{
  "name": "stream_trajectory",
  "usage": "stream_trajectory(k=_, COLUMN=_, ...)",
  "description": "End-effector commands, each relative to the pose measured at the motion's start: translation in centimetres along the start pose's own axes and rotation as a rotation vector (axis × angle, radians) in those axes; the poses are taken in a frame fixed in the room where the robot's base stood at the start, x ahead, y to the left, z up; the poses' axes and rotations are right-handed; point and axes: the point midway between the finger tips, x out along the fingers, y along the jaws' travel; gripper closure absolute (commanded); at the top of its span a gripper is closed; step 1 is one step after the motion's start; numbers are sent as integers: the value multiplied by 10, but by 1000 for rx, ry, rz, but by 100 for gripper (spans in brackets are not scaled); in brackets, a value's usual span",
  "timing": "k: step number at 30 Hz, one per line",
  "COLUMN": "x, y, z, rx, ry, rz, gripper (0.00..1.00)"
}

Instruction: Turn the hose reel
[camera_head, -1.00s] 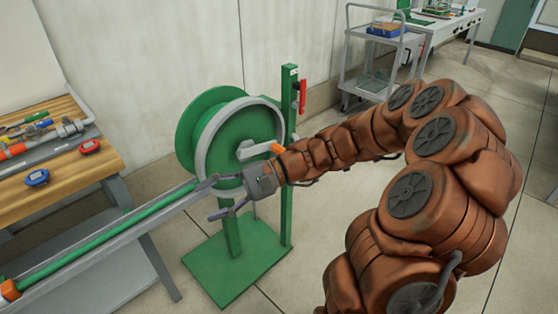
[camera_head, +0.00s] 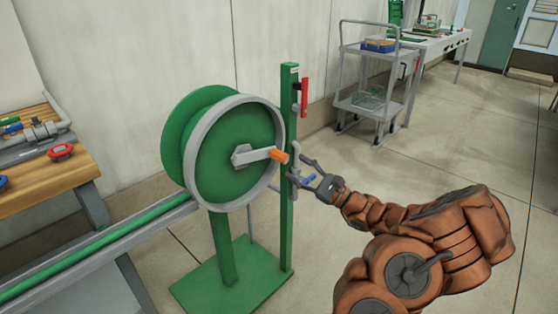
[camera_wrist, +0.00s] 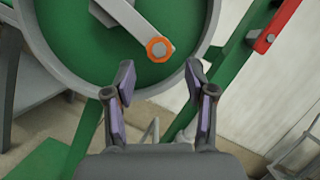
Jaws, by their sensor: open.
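The green hose reel (camera_head: 212,174) with a grey rim stands on a green post and base plate. Its grey crank arm (camera_head: 262,155) points right from the hub and ends in an orange handle (camera_head: 281,156). My gripper (camera_head: 300,169) is open and empty, just right of the handle and apart from it. In the wrist view, the orange handle (camera_wrist: 159,48) shows end-on, beyond the open fingertips of my gripper (camera_wrist: 160,78) and roughly centred between them. The reel's face and rim (camera_wrist: 185,50) fill the upper part of that view.
A green post (camera_head: 288,235) with a red lever (camera_head: 304,92) stands right beside the reel. A workbench (camera_head: 60,180) with tools and a grey trough with green hose (camera_head: 100,244) are on the left. A grey cart (camera_head: 368,80) stands behind. The floor at right is clear.

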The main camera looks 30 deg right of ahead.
Motion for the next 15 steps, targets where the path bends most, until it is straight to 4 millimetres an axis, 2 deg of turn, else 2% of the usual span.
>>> stream_trajectory(k=9, x=46, y=2, z=1, rx=-1, ry=-2, rz=6, gripper=45)
stream_trajectory(k=15, x=62, y=2, z=1, rx=0, ry=-2, rz=6, gripper=45)
